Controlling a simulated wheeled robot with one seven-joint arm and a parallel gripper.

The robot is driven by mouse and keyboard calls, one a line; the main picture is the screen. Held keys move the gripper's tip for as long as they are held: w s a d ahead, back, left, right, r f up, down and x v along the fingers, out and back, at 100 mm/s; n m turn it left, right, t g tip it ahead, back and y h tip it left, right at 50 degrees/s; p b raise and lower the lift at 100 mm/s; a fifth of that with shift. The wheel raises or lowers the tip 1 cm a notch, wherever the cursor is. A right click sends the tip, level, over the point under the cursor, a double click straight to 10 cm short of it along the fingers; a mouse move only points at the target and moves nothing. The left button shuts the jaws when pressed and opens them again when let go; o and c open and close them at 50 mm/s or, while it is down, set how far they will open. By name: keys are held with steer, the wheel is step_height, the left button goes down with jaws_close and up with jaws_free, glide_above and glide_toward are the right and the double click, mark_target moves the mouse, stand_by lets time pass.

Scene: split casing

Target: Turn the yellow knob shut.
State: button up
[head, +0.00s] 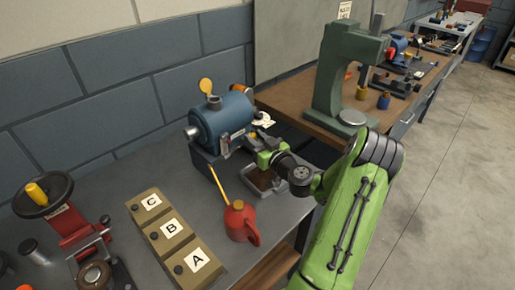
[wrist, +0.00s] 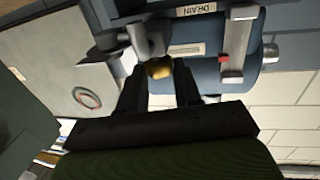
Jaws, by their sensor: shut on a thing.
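The yellow knob (wrist: 158,69) shows in the wrist view between the two black fingers of my gripper (wrist: 159,88), at the end of a grey fitting (wrist: 148,38). My gripper is shut on it. A "DRAIN" label (wrist: 197,10) is on the blue casing just above. In the head view my gripper (head: 266,158) reaches the right front of the blue cylindrical casing (head: 222,118). The knob cannot be made out there behind my gripper and wrist.
A shallow grey tray (head: 281,191) lies below my gripper. A red oil can (head: 239,221) with a yellow spout stands in front of the casing. Boxes lettered A, B and C (head: 150,201) are at the left. A green press (head: 335,90) stands on the bench behind.

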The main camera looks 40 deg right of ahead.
steer(key=m+g+h+p, duration=0.1)
steer(key=m+h, duration=0.1)
steer(key=m+g+h+p, duration=0.1)
steer(key=m+h, duration=0.1)
steer(key=h, duration=0.1)
steer(key=a+m+g+h+p, duration=0.1)
steer(key=m+g+h+p, duration=0.1)
steer(key=h, duration=0.1)
steer(key=shift+w+a+r, duration=0.1)
steer(key=shift+w+r, duration=0.1)
steer(key=shift+w, duration=0.05)
steer(key=shift+f+h+p, duration=0.15)
steer(key=shift+h+p, duration=0.35)
steer(key=shift+p, duration=0.05)
steer(key=o, duration=1)
steer(key=shift+o, duration=0.2)
